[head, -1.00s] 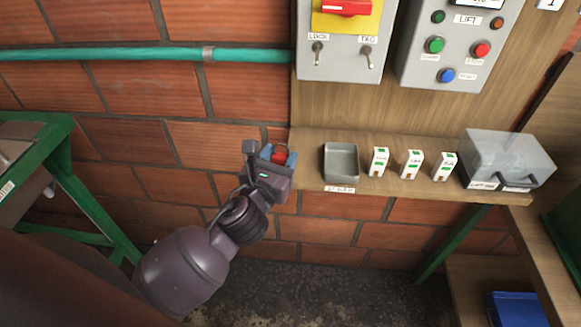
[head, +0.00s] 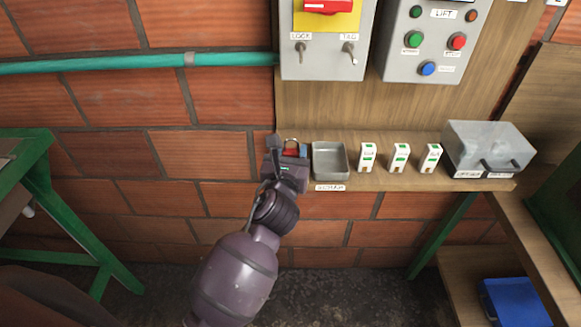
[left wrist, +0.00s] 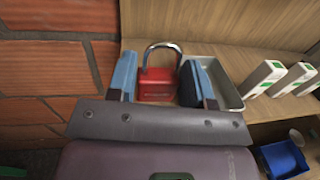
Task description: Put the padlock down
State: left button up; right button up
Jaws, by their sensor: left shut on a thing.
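A red padlock (head: 291,152) with a silver shackle is held between the fingers of my left gripper (head: 289,151). In the left wrist view the padlock (left wrist: 157,86) sits upright between the blue finger pads of the gripper (left wrist: 158,84), its shackle pointing away from the gripper. A grey metal tray (head: 330,161) stands on the wooden shelf (head: 385,183) just right of the gripper; it also shows partly behind the right finger in the left wrist view (left wrist: 228,92). My right gripper is in neither view.
Several small white labelled blocks (head: 400,157) stand right of the tray. A clear-lidded box (head: 488,150) stands at the shelf's right end. The grey switch box (head: 325,62) and lift control panel (head: 433,45) are above. A blue bin (head: 514,302) sits lower right.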

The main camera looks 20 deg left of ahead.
pick_arm(q)
notch_tip(320, 180, down, 4)
jog(key=shift+r+b, duration=0.1)
jog(key=shift+b, duration=0.55)
jog(key=o, duration=1)
jog(key=shift+s, duration=0.5)
jog(key=s+d, duration=0.1)
jog(key=s, duration=0.9)
jog(key=s+a+f+n+g, duration=0.2)
jog(key=s+a+f+n, duration=0.2)
jog(key=n, duration=0.7)
jog(key=s+a+f+n+g+h, duration=0.1)
jog(key=s+a+f+n, duration=0.3)
jog(key=f+n, duration=0.5)
jog(key=s+a+f+n+g+h, duration=0.1)
jog(key=s+a+f+n+g, duration=0.2)
jog(key=n, duration=1)
jog(key=shift+s+a+f+n, duration=0.15)
jog(key=shift+s+a+f, duration=0.2)
jog(key=shift+f, duration=0.35)
jog(key=shift+s+a+f+n, duration=0.1)
jog(key=shift+s+a+f, duration=0.25)
jog(key=shift+f, duration=0.4)
jog(key=shift+s+a+f+n, duration=0.15)
jog(key=shift+s+a+f, duration=0.2)
jog(key=shift+f, duration=0.35)
